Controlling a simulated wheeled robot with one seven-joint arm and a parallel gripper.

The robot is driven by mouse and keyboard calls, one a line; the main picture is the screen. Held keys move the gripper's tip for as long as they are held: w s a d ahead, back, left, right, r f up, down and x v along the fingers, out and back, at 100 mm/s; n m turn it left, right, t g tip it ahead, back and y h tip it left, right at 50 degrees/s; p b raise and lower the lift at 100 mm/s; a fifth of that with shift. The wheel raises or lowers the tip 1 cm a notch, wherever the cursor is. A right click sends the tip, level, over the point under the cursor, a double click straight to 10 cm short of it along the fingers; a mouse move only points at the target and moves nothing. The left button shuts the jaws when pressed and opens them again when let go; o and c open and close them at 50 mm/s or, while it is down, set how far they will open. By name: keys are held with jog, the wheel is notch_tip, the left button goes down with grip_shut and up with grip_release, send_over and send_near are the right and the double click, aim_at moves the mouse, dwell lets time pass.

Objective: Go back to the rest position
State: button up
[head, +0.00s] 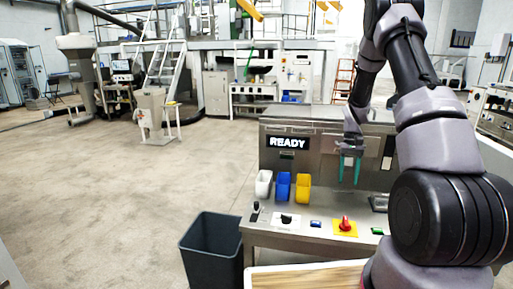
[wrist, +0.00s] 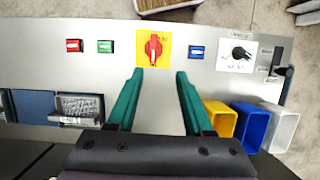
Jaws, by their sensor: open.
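My gripper (head: 348,169) is open and empty, with two teal fingers pointing down over the front panel of the steel machine (head: 330,115). In the wrist view my gripper (wrist: 157,78) has its fingers apart on either side of the red rotary switch (wrist: 153,48) on its yellow plate, with the tips a little short of it in the picture. In the head view the red switch (head: 345,224) sits on the machine's front ledge, below my gripper. The machine's display (head: 288,143) reads READY.
White (head: 264,183), blue (head: 284,186) and yellow (head: 303,188) bins stand left of my gripper. The ledge carries a black knob (head: 286,219) and small buttons. A dark open bin (head: 213,250) stands on the floor by the machine's left end.

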jog(key=s+a+r+t, duration=0.2)
jog(key=r, duration=0.6)
jog(key=s+a+r+t, duration=0.1)
jog(key=s+a+r, duration=0.15)
jog(key=r, duration=0.55)
jog(key=s+a+r+t, duration=0.2)
jog(key=a+r, duration=0.1)
jog(key=r, duration=0.4)
jog(key=s+a+r+t, duration=0.2)
jog(key=s+r, duration=0.4)
jog(key=s, duration=0.3)
jog(key=s+a+r+t, duration=0.3)
jog(key=s+r, duration=0.3)
jog(key=s, duration=0.3)
jog(key=shift+s+a+m+t+y, duration=0.3)
jog(key=shift+a+m+y, duration=0.1)
jog(key=shift+a, duration=0.2)
